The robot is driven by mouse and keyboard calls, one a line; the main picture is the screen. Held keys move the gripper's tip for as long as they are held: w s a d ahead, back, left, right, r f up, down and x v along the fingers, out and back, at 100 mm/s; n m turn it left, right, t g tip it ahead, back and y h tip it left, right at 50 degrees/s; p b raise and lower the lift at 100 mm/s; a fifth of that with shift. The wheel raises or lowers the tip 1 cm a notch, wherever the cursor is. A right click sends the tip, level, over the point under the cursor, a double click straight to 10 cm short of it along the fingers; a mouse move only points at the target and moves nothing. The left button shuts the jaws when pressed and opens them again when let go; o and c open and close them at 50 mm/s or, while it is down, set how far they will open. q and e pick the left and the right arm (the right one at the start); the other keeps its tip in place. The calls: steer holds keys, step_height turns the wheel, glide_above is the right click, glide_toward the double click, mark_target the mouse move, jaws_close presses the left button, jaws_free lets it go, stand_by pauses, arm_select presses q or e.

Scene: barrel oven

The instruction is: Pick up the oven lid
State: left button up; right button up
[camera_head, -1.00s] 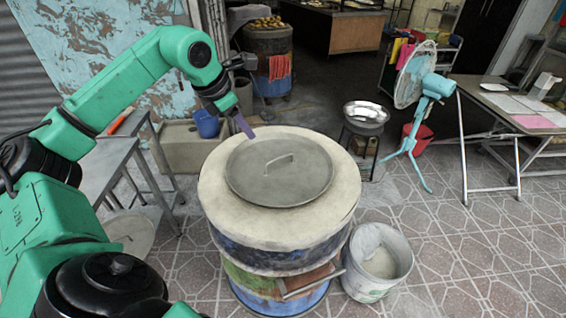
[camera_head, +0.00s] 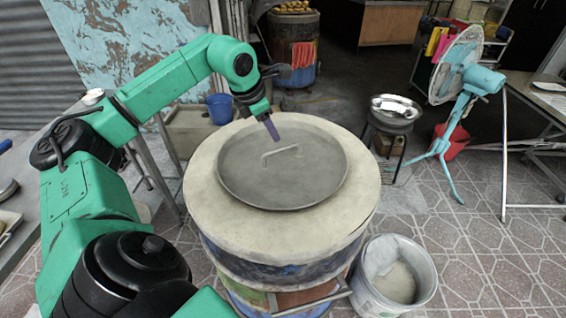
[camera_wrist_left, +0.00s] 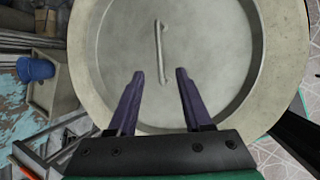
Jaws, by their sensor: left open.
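The oven lid (camera_head: 300,185) is a round grey metal disc with a raised bar handle (camera_head: 282,152). It lies flat on top of the barrel oven (camera_head: 215,215), which has a pale, thick rim. My left gripper (camera_head: 274,137) is above the lid, just behind the handle in the head view. In the left wrist view my left gripper (camera_wrist_left: 159,74) is open and empty, with its two purple fingers apart. The handle (camera_wrist_left: 160,52) shows beyond the fingertips, roughly in line with the gap between them. The lid (camera_wrist_left: 215,50) fills the middle of that view. My right gripper is not in view.
A white bucket (camera_head: 395,278) stands on the tiled floor close to the oven's right side. A metal bowl on a stand (camera_head: 394,112) and a blue fan (camera_head: 458,85) are behind to the right. A blue bucket (camera_head: 220,108) is behind to the left. A table edge is at the left.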

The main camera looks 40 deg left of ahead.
mark_target(282, 148)
arm_select(q)
steer(key=p+x, duration=0.2)
steer(key=x, duration=0.8)
steer(key=shift+w+f, duration=0.2)
steer(key=shift+w, duration=0.05)
steer(key=shift+s+r, duration=0.1)
jaws_close()
steer(key=shift+r, duration=0.1)
stand_by(0.6)
